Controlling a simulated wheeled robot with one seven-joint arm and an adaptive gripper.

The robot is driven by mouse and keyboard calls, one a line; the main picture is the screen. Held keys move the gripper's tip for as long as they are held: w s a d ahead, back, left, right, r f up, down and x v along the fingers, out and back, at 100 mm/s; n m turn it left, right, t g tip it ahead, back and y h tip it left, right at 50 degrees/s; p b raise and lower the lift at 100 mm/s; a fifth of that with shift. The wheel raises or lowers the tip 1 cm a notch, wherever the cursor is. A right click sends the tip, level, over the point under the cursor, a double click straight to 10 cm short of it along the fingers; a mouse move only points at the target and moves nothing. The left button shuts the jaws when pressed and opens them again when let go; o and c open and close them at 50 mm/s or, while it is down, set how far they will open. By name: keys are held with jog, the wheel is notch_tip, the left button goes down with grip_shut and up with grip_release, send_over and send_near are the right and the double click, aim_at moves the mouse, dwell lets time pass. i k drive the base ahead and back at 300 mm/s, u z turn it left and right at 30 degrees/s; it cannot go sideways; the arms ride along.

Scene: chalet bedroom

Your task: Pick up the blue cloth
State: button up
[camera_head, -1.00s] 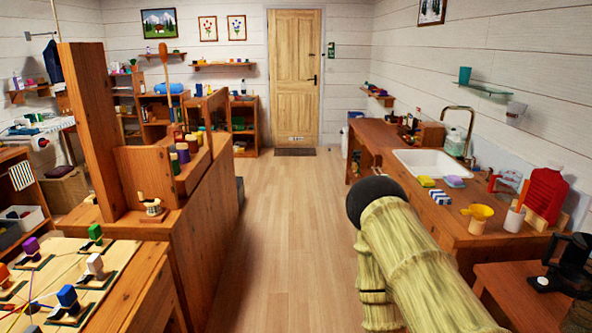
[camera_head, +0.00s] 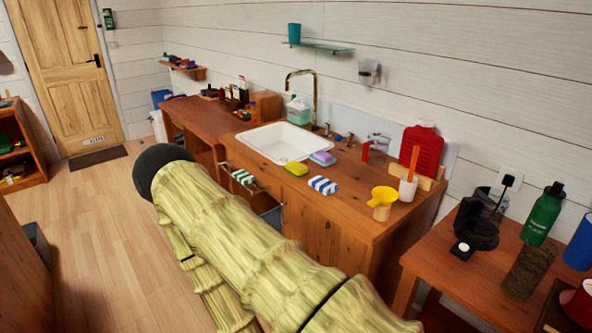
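A small blue-and-white striped item (camera_head: 323,185), which looks like a folded cloth, lies flat on the wooden counter near its front edge, in front of the sink. I cannot tell for sure that it is cloth. No plain blue cloth shows. Another striped item (camera_head: 243,177) shows at an open drawer or rail below the counter front, left of the sink front. My bamboo-patterned arm crosses the lower middle of the head view and hides part of the counter front and floor. My gripper is not in view.
The counter holds a white sink (camera_head: 287,143), a yellow sponge (camera_head: 296,169), a purple item (camera_head: 322,158), a yellow funnel (camera_head: 384,195) and a red board (camera_head: 421,148). A side table (camera_head: 424,259) at right bears a green bottle (camera_head: 543,214). Floor is clear at left.

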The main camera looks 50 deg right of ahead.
aim_at(321, 184)
jog(key=i, duration=2.5)
jog(key=z, duration=1.9)
